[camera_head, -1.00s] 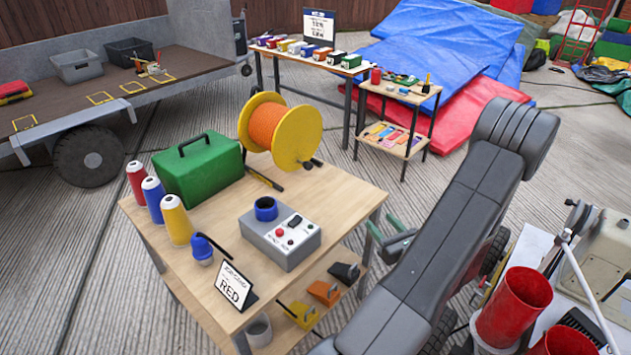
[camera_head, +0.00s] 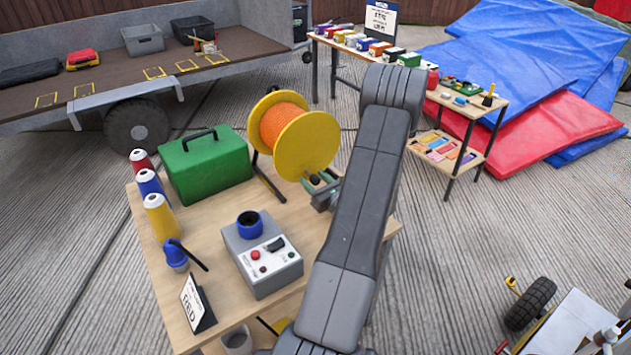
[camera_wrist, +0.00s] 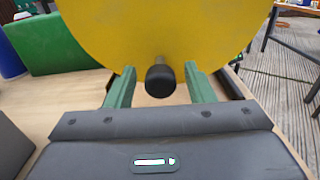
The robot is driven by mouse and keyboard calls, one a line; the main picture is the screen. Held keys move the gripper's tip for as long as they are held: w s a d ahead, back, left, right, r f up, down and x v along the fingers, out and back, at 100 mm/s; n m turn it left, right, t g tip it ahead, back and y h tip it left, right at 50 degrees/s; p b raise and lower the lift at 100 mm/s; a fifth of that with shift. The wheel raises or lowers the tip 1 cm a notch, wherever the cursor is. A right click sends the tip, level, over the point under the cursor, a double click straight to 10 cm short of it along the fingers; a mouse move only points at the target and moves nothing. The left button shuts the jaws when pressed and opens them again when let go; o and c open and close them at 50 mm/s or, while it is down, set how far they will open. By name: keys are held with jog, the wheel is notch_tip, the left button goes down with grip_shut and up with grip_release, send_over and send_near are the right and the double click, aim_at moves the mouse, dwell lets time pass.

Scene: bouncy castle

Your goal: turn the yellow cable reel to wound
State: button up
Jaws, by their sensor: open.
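The yellow cable reel (camera_head: 306,146), wound with orange cable (camera_head: 277,126), stands on a dark frame at the back right of the wooden table (camera_head: 215,215). In the wrist view its yellow disc (camera_wrist: 165,40) fills the upper middle. A black crank knob (camera_wrist: 160,80) sticks out from the disc toward the camera. My gripper (camera_wrist: 154,88) is open, with one green finger on each side of the knob. A gap shows between the knob and each finger. In the head view the gripper (camera_head: 322,187) is at the reel's lower front, partly hidden by my arm.
A green toolbox (camera_head: 205,167) stands left of the reel. A grey control box (camera_head: 262,262) with a blue ring on top is at the table's front. Three thread cones (camera_head: 160,216) and a blue bottle (camera_head: 175,256) line the left edge. A smaller table (camera_head: 470,112) stands behind right.

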jog(key=shift+c, duration=0.5)
grip_shut()
